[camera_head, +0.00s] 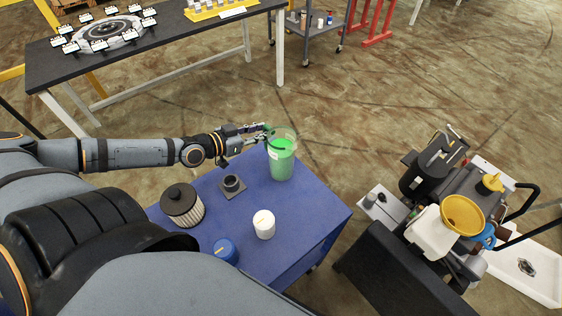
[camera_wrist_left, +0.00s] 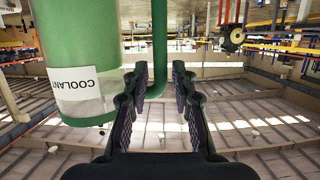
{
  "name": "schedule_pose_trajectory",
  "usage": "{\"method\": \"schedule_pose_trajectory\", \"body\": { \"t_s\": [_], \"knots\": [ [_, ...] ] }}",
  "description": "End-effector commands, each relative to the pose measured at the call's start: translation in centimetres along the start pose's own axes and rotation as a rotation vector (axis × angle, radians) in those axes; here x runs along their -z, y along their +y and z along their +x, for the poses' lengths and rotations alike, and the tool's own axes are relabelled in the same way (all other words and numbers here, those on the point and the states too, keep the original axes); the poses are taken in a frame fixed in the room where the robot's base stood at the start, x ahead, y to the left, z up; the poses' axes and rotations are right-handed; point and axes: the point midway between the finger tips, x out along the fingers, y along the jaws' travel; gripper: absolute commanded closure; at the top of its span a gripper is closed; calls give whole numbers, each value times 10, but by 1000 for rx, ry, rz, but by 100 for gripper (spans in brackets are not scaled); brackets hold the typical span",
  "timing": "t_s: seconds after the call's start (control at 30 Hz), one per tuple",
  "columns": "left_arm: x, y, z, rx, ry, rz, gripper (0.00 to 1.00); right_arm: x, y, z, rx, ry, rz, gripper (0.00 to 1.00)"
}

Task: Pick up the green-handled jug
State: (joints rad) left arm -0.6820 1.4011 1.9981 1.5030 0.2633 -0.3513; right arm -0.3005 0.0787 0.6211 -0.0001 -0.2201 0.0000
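The green-handled jug (camera_head: 281,160) stands on the blue cart top at its far edge. It is clear with green contents, and a white COOLANT label shows upside down on the jug (camera_wrist_left: 70,60) in the left wrist view. My left gripper (camera_head: 268,130) is at the jug's upper left side, by the handle. In the left wrist view the green handle (camera_wrist_left: 160,45) lies in line with the gap between the two open fingers of my left gripper (camera_wrist_left: 160,90), with space visible on both sides. I cannot tell how deep it sits. My right gripper is not in view.
The blue cart (camera_head: 300,222) also holds a black-capped filter (camera_head: 182,205), a small black part on a plate (camera_head: 232,185), a white container (camera_head: 264,224) and a blue lid (camera_head: 225,250). A machine with a yellow funnel (camera_head: 462,214) stands right. A dark table (camera_head: 130,45) stands behind.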

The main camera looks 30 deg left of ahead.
Motion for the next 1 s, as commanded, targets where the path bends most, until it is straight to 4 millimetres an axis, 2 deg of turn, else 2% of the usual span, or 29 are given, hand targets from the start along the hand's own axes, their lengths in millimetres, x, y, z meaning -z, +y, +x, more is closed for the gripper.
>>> {"method": "schedule_pose_trajectory", "body": {
  "t_s": [0.03, 0.2, 0.53, 0.73, 1.0],
  "knots": [
    [-3, -3, 6, 10, 9, -7, 74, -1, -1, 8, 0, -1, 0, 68],
    [-1, -2, 17, 7, 5, -4, 74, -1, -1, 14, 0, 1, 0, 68],
    [0, 0, 20, 1, 0, -1, 74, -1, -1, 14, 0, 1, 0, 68],
    [0, 0, 20, 1, 0, -1, 100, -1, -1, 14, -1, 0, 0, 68],
    [0, 0, 20, 1, 0, -1, 100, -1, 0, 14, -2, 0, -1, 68]
  ]
}}
